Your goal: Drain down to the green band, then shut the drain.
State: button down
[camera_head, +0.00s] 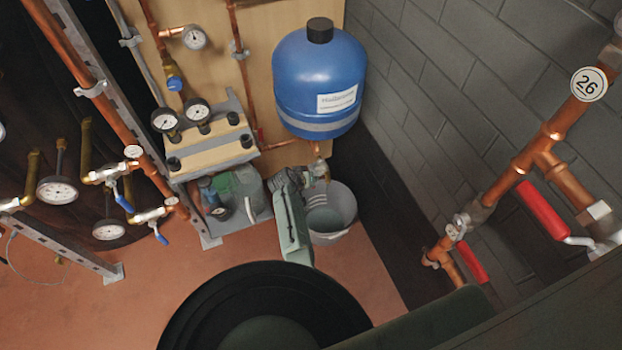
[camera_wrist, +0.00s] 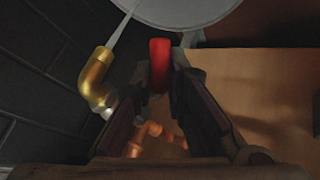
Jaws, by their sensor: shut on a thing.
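My gripper (camera_head: 308,176) is low beneath the blue vessel (camera_head: 320,85), beside the grey bucket (camera_head: 340,222). In the wrist view its fingers (camera_wrist: 160,78) are shut on a red lever handle (camera_wrist: 159,52). A brass elbow spout (camera_wrist: 95,78) is left of the handle. A thin pale stream runs from it towards the bucket (camera_wrist: 185,14) at the top, so the drain appears to be running. A gauge (camera_head: 194,37) is on the wooden board, with two more, one of them a lower gauge (camera_head: 197,110). Their needles and any green band are too small to read.
A green and grey pump unit (camera_head: 235,192) stands left of my gripper. Red-handled valves (camera_head: 543,210) on copper pipes are at right, by the block wall. Pipes with gauges and blue-handled valves (camera_head: 123,200) are at left. The floor (camera_head: 365,280) in front of the bucket is clear.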

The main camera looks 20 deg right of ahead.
jog(key=c, duration=1.6)
grip_release()
jog(key=v, duration=1.2)
